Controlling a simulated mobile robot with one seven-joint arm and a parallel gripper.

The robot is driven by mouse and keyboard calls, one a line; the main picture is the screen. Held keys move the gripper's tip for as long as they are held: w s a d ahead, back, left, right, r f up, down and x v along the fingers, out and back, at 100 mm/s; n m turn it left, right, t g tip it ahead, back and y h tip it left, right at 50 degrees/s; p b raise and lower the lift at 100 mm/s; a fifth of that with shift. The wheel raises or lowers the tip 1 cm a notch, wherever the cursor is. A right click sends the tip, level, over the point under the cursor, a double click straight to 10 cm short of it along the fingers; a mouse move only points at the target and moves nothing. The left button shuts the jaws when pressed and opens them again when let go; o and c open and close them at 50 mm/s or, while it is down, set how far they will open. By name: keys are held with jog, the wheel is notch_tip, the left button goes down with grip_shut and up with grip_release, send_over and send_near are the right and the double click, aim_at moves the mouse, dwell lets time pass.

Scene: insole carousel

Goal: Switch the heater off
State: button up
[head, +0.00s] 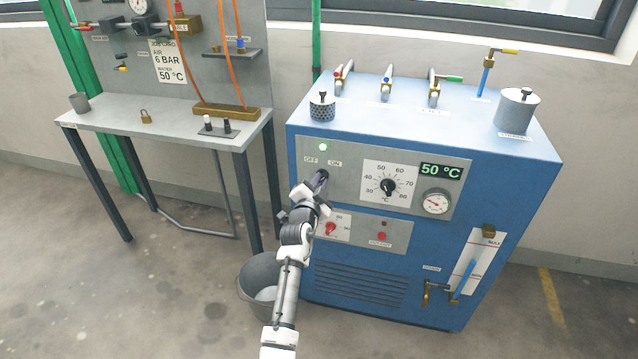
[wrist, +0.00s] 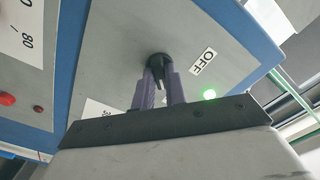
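The blue heater cabinet (head: 420,135) has a grey panel with OFF and ON labels under a lit green lamp (head: 322,147). Its display (head: 440,170) reads 50 °C. My gripper (head: 321,180) is at the panel's left part, just below these labels, and hides the switch there in the head view. In the wrist view, the black switch knob (wrist: 159,61) sits at the tips of my purple fingers (wrist: 160,80), which are close together on its grip. The OFF label (wrist: 203,61) and the lit green lamp (wrist: 209,94) show beside it. The knob's pointing direction is hard to tell.
A temperature dial (head: 388,187) and a gauge (head: 436,202) are right of my gripper. A red knob (head: 331,229) and a red button (head: 382,236) are below. A grey bucket (head: 258,280) stands on the floor beside the cabinet, and a workbench (head: 180,118) is at left.

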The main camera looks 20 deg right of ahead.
grip_shut()
jog(key=shift+f+n, duration=0.1)
jog(key=shift+n, duration=0.2)
jog(key=n+b, duration=0.2)
jog(key=shift+n, duration=0.4)
jog(key=n+b, duration=0.1)
jog(key=n, duration=0.8)
jog(key=shift+n, duration=0.4)
jog(key=shift+n+p, duration=0.5)
jog(key=shift+n, duration=1.8)
